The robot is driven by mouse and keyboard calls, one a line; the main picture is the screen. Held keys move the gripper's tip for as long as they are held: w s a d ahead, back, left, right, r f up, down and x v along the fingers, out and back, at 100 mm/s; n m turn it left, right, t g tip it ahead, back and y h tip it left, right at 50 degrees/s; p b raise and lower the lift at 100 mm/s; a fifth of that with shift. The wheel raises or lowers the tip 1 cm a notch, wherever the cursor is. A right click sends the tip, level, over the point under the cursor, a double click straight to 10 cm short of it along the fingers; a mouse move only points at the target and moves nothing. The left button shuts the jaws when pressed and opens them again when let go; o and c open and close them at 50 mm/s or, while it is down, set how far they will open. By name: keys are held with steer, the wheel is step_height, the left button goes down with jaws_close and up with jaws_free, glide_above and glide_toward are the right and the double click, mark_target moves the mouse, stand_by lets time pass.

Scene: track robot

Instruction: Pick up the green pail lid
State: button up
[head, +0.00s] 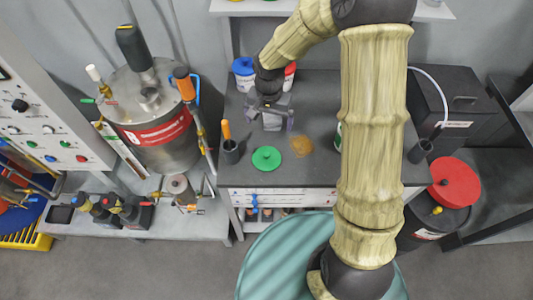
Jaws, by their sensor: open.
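The green pail lid (267,158) is a round green disc with a small knob in its middle. It lies flat on the dark worktop, near its front edge. My gripper (272,126) is above the worktop just behind the lid, open and apart from it. My arm comes in from the right and hides part of the worktop. The fingertips are small in this view, and nothing shows between them.
A dark cup with an orange-handled tool (229,149) stands left of the lid. A brown patch (301,146) lies to its right. A blue-lidded pail (243,70) stands behind. A steel tank (150,118) is on the left and a red-lidded drum (454,182) on the right.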

steer(key=shift+f, duration=0.1)
steer(key=p, duration=0.3)
glide_above(267, 154)
steer(key=w, duration=0.1)
steer(key=f, duration=1.2)
steer(key=shift+d, duration=0.2)
steer(key=shift+s+a+f, duration=0.1)
steer(key=shift+s+f, duration=0.1)
steer(key=shift+f, duration=0.25)
steer(key=f, duration=0.1)
steer(key=f+p, duration=0.1)
steer(key=f, duration=0.1)
steer(key=shift+s+a+p, duration=0.15)
steer(key=shift+s+p, duration=0.1)
steer(key=shift+p, duration=0.1)
steer(key=shift+f, duration=0.7)
